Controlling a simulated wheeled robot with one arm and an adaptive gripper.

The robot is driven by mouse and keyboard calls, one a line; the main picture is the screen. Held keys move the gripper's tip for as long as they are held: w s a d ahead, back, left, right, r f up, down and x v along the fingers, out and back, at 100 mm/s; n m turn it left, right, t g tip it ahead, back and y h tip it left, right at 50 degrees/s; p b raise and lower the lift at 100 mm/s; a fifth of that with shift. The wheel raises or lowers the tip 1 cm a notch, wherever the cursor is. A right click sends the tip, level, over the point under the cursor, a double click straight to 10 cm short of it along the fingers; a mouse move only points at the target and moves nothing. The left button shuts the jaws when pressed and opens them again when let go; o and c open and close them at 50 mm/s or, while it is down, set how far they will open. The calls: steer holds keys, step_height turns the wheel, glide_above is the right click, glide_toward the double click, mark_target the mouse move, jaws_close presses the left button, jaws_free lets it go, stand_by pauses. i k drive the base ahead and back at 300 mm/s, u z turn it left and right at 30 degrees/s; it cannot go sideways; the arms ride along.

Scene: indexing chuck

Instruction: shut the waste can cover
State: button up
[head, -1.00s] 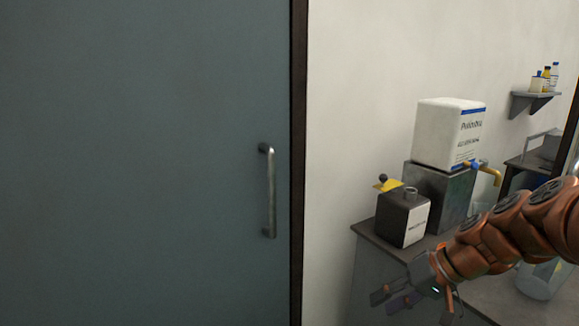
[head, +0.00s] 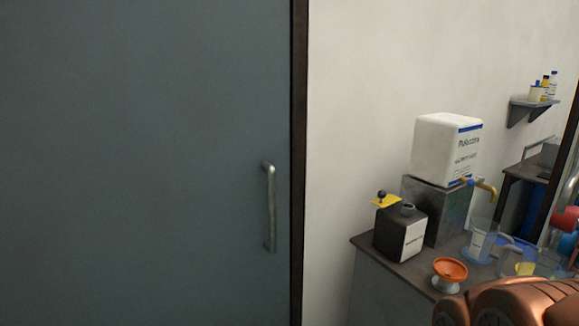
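The waste can (head: 389,235) is a dark box-shaped can with a white label, standing near the left end of the bench. A short round neck (head: 407,209) rises from its top. A yellow cover (head: 386,202) with a black knob (head: 381,194) sits at the can's left rear, beside the neck and not over it. The neck looks uncovered. My gripper is out of the picture. Only a copper-coloured part of my arm shows at the bottom right.
A white labelled container (head: 440,150) with a yellow tap (head: 486,189) stands on a grey block (head: 452,212) behind the can. An orange dish (head: 450,269) and glass beakers (head: 480,241) share the bench (head: 368,246). A door (head: 150,160) fills the left.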

mark_target(385, 200)
steer(key=k, duration=0.65)
steer(key=u, duration=0.55)
steer(key=i, duration=1.7)
steer(key=z, duration=0.55)
